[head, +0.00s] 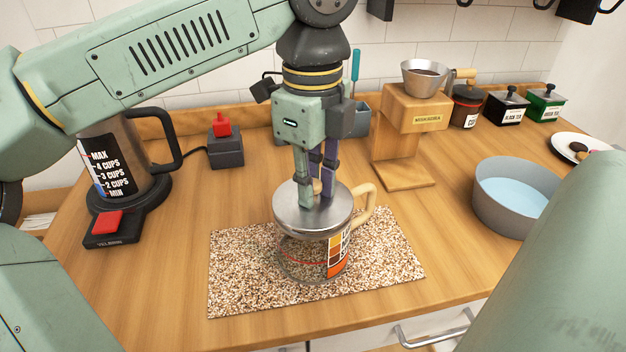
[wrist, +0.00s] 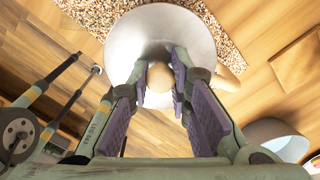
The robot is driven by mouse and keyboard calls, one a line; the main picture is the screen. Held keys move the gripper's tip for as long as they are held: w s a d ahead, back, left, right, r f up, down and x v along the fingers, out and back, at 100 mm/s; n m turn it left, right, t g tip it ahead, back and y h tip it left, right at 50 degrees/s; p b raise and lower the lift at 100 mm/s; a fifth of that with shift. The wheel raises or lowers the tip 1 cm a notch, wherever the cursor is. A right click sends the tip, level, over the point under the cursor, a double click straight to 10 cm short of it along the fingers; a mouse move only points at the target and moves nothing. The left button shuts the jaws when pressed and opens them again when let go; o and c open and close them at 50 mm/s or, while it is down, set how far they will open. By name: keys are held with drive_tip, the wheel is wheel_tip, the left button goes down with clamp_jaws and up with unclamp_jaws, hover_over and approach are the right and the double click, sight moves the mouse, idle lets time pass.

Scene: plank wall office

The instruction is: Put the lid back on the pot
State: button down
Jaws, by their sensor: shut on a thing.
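The glass pot (head: 318,262) with a light wooden handle and a coloured label stands upright on a speckled mat. The metal lid (head: 292,213) is at the pot's top, over its mouth. Whether it rests on the rim or hovers just above it, I cannot tell. My gripper (head: 317,190) points down and is shut on the lid's round wooden knob. In the wrist view, the knob (wrist: 160,78) sits between the finger pads, with the lid's disc (wrist: 160,25) behind it. The lid hides most of the pot there.
The speckled mat (head: 240,270) lies under the pot. A kettle (head: 125,150) on its base is at left, near a grinder-like box with a red top (head: 224,145). A wooden dripper stand (head: 400,140), a grey water bowl (head: 490,205) and tins are at right. The front counter is clear.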

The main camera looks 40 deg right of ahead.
idle(0.3)
drive_tip(key=c, duration=1.4)
unclamp_jaws()
drive_tip(key=shift+o, duration=0.5)
drive_tip(key=o, duration=0.4)
drive_tip(key=shift+r+p, duration=2.65)
drive_tip(key=shift+r, duration=0.85)
drive_tip(key=shift+c, duration=0.3)
